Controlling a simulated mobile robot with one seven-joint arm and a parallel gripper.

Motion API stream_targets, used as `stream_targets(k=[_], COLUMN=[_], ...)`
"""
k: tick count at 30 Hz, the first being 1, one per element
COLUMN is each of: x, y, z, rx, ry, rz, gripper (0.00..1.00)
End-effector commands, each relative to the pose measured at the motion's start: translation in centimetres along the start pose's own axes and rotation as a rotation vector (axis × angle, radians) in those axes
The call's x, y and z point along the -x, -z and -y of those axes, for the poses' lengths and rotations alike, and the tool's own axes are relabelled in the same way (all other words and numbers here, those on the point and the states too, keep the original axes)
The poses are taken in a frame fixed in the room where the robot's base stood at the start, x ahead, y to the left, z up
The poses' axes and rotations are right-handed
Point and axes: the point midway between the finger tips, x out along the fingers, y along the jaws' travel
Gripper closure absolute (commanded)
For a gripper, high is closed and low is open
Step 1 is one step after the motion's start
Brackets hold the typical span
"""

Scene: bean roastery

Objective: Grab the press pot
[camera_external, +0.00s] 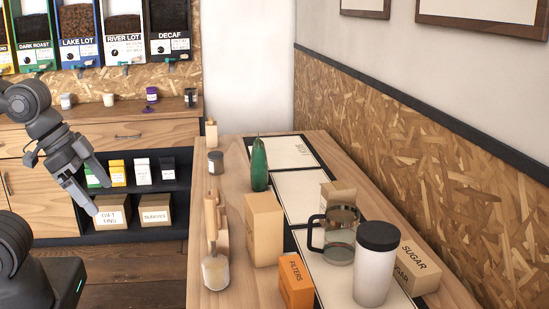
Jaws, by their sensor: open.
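The press pot looks to be the glass vessel (342,246) with a dark handle on its left side and a metal-looking rim. It stands upright on the wooden counter, and the white canister in front of it hides its lower right part. My gripper (101,198) is at the left of the view, open and empty, pointing down and to the right. It is well apart from the vessel, left of the counter and in front of the low shelf.
A white canister with a black lid (373,278), an orange filters box (296,285), a tan box (264,230), sugar boxes (420,265) and a green bottle (259,165) crowd the counter (240,285). An OSB-panelled wall (440,165) borders the right.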

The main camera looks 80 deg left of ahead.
Motion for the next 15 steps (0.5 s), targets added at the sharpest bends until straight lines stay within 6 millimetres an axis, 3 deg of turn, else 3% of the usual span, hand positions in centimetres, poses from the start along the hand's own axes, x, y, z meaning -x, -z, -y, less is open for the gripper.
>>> stream_targets(k=[9,11,15], x=[0.1,0.1,0.0], y=[0.5,1.3,5.0], z=[0.0,0.1,0.2], rx=[0.000,0.000,0.001], ry=[0.001,0.002,0.006], rz=[0.001,0.004,0.013], gripper=[0.01,0.01,0.01])
